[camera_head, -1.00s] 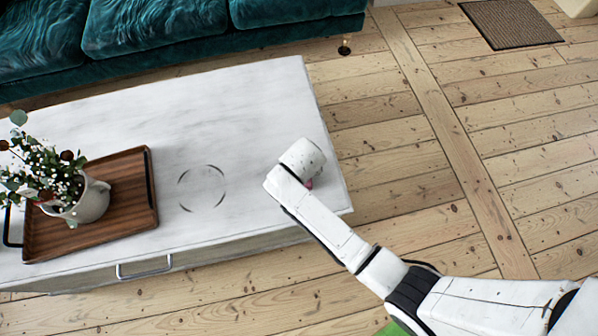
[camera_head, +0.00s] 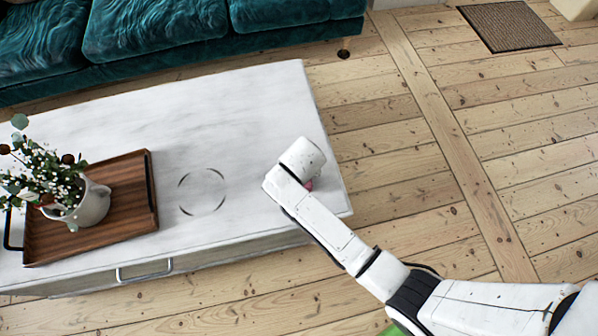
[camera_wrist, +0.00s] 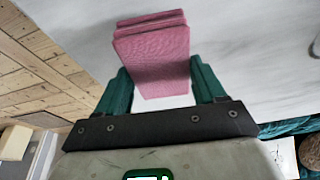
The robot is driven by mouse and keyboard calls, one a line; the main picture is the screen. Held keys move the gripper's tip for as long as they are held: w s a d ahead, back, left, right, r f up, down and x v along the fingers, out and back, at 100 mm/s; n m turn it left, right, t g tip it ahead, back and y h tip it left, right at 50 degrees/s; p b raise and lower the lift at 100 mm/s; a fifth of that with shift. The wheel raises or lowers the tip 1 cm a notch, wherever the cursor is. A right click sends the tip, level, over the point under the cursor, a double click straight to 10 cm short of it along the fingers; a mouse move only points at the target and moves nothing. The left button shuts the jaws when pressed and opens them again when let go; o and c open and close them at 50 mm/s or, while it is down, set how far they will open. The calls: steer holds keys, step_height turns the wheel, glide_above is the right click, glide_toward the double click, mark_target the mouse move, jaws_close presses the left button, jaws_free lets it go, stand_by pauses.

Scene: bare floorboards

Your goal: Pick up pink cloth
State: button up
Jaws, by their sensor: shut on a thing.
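The pink cloth (camera_wrist: 152,58) is a folded, layered pad. In the wrist view it sits between the two green fingers of my gripper (camera_wrist: 158,88), with the white tabletop behind it. In the head view only a small bit of the pink cloth (camera_head: 308,185) shows beneath my wrist, near the right end of the white table (camera_head: 250,110). My arm hides the rest of it and the fingers there. My gripper is shut on the cloth. I cannot tell whether the cloth still touches the tabletop.
A wooden tray (camera_head: 120,215) with a white vase of flowers (camera_head: 92,203) stands at the table's left. A dark circle mark (camera_head: 202,191) lies mid-table. A teal sofa (camera_head: 150,40) is behind. Open floorboards (camera_head: 430,170) and a brown mat (camera_head: 510,25) are to the right.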

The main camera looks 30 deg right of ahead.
steer(key=s+r, duration=0.1)
steer(key=r, duration=0.1)
steer(key=s+r+p, duration=0.1)
steer(key=s+r, duration=0.1)
steer(key=r, duration=0.1)
steer(key=s+d+r+p, duration=0.1)
steer(key=r, duration=0.1)
steer(key=shift+s+r, duration=0.25)
steer(key=shift+s, duration=0.15)
steer(key=s+d+r+p, duration=0.1)
steer(key=s+r, duration=0.3)
steer(key=s, duration=0.5)
steer(key=shift+d, duration=0.5)
